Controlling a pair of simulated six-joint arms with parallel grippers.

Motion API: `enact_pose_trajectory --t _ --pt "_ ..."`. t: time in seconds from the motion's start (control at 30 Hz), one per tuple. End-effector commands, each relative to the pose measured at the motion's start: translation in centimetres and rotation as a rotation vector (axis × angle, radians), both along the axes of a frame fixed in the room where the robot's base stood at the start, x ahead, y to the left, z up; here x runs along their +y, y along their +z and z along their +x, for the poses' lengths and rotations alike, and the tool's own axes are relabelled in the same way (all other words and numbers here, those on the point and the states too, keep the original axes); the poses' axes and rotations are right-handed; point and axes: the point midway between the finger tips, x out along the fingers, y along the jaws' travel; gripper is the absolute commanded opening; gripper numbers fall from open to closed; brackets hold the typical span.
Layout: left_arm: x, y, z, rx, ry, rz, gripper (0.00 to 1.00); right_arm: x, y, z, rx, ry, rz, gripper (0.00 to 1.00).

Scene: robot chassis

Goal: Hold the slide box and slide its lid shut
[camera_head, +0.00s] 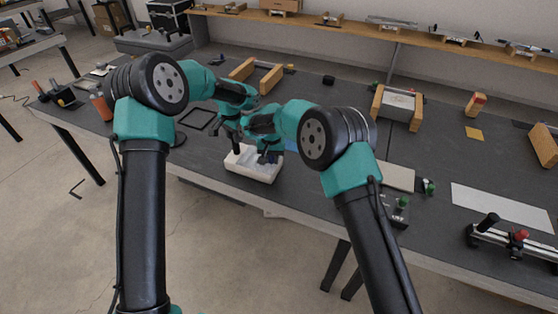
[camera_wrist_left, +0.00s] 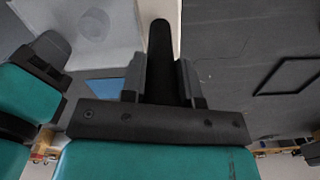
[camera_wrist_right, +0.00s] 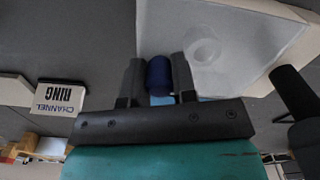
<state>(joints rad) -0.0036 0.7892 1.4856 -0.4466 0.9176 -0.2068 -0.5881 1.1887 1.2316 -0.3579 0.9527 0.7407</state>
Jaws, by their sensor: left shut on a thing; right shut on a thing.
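The white slide box (camera_head: 249,174) sits at the table's front edge in the head view, its pale, marbled inside surface facing up. My left gripper (camera_head: 236,145) is at the box's left side. In the left wrist view it is shut on a black round handle (camera_wrist_left: 160,40) beside the box's pale wall. My right gripper (camera_head: 268,156) is over the box's right part. In the right wrist view it is shut on a dark blue knob (camera_wrist_right: 159,75). A faint round ring shape (camera_wrist_right: 202,46) shows on the pale surface. I cannot clearly tell the lid's edges.
A blue flat patch (camera_wrist_left: 105,87) lies behind the box. A black square frame (camera_head: 198,119) lies left of the box. Wooden-sided fixtures (camera_head: 398,105) stand farther back. A white sheet (camera_head: 500,207) lies at right.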

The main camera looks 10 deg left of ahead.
Motion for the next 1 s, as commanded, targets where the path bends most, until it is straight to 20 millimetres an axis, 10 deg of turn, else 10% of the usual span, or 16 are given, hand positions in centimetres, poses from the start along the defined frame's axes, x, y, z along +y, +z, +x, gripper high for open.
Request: enact_pose_trajectory --t 0.33,0.37,0.6,1.0 --pt "-0.18 -0.10 -0.09 0.004 -0.003 0.000 0.00 0.62 -0.02 0.08 -0.002 0.001 0.002 0.00" --pt "-0.20 -0.10 -0.10 0.004 -0.003 -0.001 0.00 0.64 -0.02 0.07 -0.002 0.001 0.002 0.27" --pt "-0.17 -0.10 -0.09 0.004 -0.003 -0.001 0.00 0.58 -0.01 0.07 -0.001 0.001 0.001 0.50" --pt "-0.05 -0.11 -0.06 0.003 -0.001 -0.001 0.00 -0.01 0.03 0.01 0.000 0.000 0.001 0.52"
